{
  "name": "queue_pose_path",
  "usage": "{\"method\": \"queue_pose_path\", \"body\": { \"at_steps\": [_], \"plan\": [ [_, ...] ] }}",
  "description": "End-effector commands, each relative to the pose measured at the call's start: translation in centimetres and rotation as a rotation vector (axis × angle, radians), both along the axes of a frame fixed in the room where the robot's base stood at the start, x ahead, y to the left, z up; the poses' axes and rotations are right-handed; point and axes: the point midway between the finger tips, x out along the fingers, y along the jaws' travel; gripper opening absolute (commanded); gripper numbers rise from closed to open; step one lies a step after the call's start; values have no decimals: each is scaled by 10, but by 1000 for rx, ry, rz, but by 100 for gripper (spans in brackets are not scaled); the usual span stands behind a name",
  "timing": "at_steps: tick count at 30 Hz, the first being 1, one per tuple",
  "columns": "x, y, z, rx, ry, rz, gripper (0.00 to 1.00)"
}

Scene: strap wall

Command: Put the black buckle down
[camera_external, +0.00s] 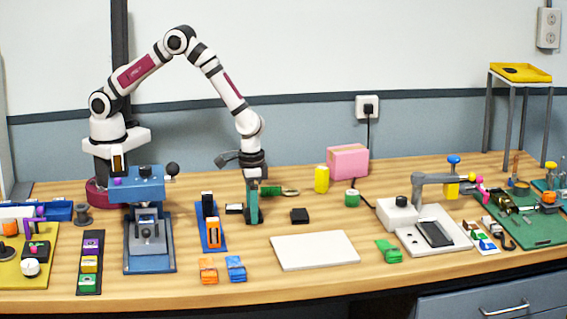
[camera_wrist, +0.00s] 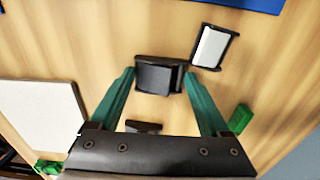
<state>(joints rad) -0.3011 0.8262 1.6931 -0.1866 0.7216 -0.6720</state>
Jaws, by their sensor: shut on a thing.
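My gripper (camera_external: 253,220) points straight down, low over the wooden table, left of the white board. In the wrist view my gripper (camera_wrist: 158,76) has its two green fingers on either side of the black buckle (camera_wrist: 158,75), shut on it. In the external view the near finger hides the buckle. The fingertips are close to the table top; whether the buckle touches the wood cannot be told.
A white-topped black piece (camera_wrist: 212,47) lies close beside the buckle. A black block (camera_external: 299,215) sits to the right. The white board (camera_external: 315,250) lies in front right. An orange-and-black piece on a blue base (camera_external: 211,235) stands left. Bare wood surrounds the fingers.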

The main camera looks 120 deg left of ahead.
Motion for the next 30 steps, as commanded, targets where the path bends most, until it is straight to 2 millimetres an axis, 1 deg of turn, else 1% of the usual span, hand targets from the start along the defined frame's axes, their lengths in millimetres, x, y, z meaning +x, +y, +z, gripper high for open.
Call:
{"method": "queue_pose_path", "body": {
  "at_steps": [9,10,12,13,19,22,23,30],
  "plan": [
    [0,0,-3,1,-1,-1,22],
    [0,0,-2,1,-1,-1,86],
    [0,0,-2,1,-1,-1,98],
    [0,0,-2,1,-1,-1,100],
    [0,0,-2,1,-1,-1,100],
    [1,0,9,1,-2,-2,100],
    [1,0,15,1,-4,-2,100],
    [1,0,83,1,-6,-1,100]
  ]
}}
